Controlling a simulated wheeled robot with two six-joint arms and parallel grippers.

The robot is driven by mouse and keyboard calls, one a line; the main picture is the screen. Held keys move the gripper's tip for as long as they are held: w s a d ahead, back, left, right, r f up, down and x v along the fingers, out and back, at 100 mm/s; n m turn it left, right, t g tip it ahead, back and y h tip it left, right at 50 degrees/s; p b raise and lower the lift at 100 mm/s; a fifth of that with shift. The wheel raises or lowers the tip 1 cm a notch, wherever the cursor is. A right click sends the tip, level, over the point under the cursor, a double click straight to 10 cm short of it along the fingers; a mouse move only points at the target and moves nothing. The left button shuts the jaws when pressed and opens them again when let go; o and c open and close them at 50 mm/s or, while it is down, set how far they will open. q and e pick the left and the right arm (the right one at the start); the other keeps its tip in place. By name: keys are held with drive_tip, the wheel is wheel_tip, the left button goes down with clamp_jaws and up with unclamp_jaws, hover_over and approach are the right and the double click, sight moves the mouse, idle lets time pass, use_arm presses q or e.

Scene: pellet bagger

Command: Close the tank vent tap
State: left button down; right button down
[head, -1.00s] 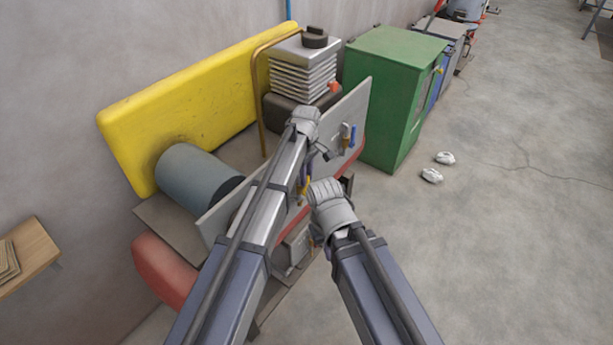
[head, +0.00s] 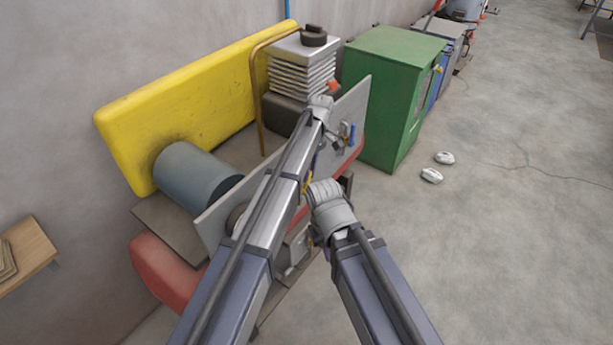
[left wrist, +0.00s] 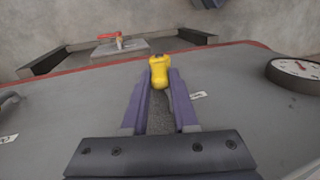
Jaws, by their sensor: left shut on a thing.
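In the left wrist view, a yellow tap handle (left wrist: 160,70) stands up from the grey panel (left wrist: 100,100). My left gripper (left wrist: 161,88) has its two purple fingers on either side of the handle and is shut on it. Small white labels lie on the panel, too small to read. In the head view, my left gripper (head: 338,143) is at the far part of the upright panel (head: 352,100), mostly behind my wrist. Blue tap handles (head: 352,134) show just right of it. My right gripper (head: 319,238) hangs nearer, its fingers mostly hidden by its wrist.
A round gauge (left wrist: 296,72) sits right of the held handle. A red-handled tap (left wrist: 118,40) stands beyond the panel's edge. In the head view, a green cabinet (head: 395,95) stands behind the panel. Open floor (head: 510,240) lies to the right, with two small white objects (head: 438,166).

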use_arm(q)
drive_tip(key=shift+w+d+f+g+y+b, duration=0.15)
drive_tip(key=shift+w+d+g+y+b, duration=0.15)
drive_tip(key=shift+w+g, duration=0.15)
drive_tip(key=shift+s, duration=0.1)
drive_tip(key=c, duration=0.7)
unclamp_jaws()
drive_tip(key=p+v, duration=0.7)
drive_tip(key=v, duration=0.1)
drive_tip(key=shift+f, duration=0.1)
